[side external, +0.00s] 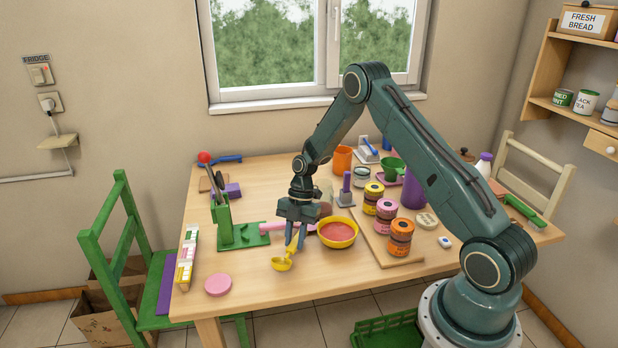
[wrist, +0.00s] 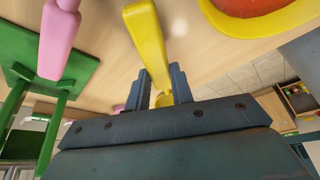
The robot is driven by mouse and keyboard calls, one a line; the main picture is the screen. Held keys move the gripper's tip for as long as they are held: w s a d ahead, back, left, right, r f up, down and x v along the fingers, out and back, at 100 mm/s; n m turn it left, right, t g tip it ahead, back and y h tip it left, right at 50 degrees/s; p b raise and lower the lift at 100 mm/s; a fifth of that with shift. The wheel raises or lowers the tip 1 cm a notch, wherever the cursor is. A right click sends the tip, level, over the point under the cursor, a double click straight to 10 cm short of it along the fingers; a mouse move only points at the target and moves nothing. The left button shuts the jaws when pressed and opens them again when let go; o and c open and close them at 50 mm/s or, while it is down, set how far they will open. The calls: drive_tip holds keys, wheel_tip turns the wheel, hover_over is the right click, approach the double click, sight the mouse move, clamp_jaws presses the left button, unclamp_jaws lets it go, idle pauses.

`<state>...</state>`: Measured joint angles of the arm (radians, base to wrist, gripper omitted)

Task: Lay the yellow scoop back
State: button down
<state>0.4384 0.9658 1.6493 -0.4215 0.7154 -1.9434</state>
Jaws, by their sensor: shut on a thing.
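My gripper (side external: 295,238) points down and is shut on the scoop's handle. In the wrist view the yellow scoop (wrist: 148,45) runs up from between the two fingers of my gripper (wrist: 162,92). I cannot tell whether the scoop touches the tabletop or hangs just above it.
A yellow bowl with red contents (side external: 338,244) stands close to the right of my gripper. A pink-handled tool (side external: 274,228) and a green stand (side external: 222,222) are to the left. A pink disc (side external: 218,285) lies front left. Striped jars (side external: 400,238) stand right. Bare wood lies in front.

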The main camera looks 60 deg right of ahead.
drive_tip(key=shift+f, duration=0.9)
drive_tip(key=c, duration=1.1)
unclamp_jaws()
drive_tip(key=shift+c, duration=0.2)
drive_tip(key=s+v, duration=0.1)
drive_tip(key=v, duration=1.2)
drive_tip(key=shift+w+d+r, duration=0.15)
drive_tip(key=shift+w+r, duration=0.2)
drive_tip(key=shift+w, duration=0.15)
